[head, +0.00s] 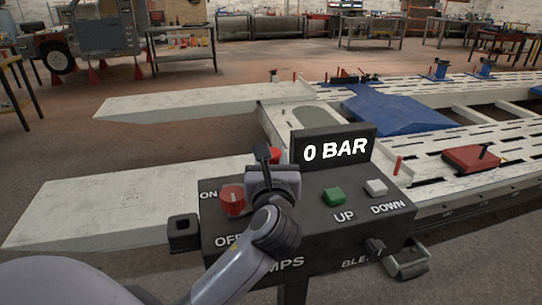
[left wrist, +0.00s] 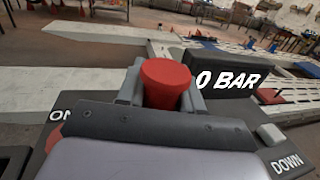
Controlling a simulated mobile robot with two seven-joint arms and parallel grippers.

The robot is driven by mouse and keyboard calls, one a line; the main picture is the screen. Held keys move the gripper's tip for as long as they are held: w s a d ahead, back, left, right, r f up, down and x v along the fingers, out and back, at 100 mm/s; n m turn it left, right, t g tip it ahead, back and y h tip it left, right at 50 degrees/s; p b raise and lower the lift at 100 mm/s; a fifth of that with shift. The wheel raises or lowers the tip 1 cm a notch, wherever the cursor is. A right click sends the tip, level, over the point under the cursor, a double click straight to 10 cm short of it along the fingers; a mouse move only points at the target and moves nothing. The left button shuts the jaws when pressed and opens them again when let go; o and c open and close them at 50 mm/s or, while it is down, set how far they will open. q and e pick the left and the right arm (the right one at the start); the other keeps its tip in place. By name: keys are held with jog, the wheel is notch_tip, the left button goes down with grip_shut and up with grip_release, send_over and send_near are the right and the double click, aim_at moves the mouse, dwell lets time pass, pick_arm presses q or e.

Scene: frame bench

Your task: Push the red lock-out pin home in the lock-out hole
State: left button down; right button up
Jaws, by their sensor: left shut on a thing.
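The red lock-out pin (left wrist: 166,84) shows as a red round head between the two grey fingers of my left gripper (left wrist: 165,92) in the wrist view. The gripper is shut on it. In the head view my left gripper (head: 268,162) is above the control box, beside the pressure display, and mostly hides the pin, with a bit of red (head: 275,153) showing behind the finger. The pin's lower end is hidden. I cannot make out the lock-out hole for certain. My right gripper is not in view.
The black control box (head: 325,238) carries a red ON/OFF knob (head: 232,200), green UP button (head: 334,197), white DOWN button (head: 376,187), bleed knob (head: 375,247) and "0 BAR" display (head: 337,148). A black block with a dark opening (head: 183,231) juts from its left side. White ramps (head: 120,205) lie behind.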

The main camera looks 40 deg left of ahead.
pick_arm(q)
jog(key=shift+f+b, duration=0.3)
jog(key=shift+f, duration=0.75)
jog(key=c, duration=0.7)
grip_release()
jog(key=shift+o, duration=0.2)
jog(key=shift+s, duration=0.1)
jog(key=v, duration=0.7)
jog(key=shift+d, duration=0.1)
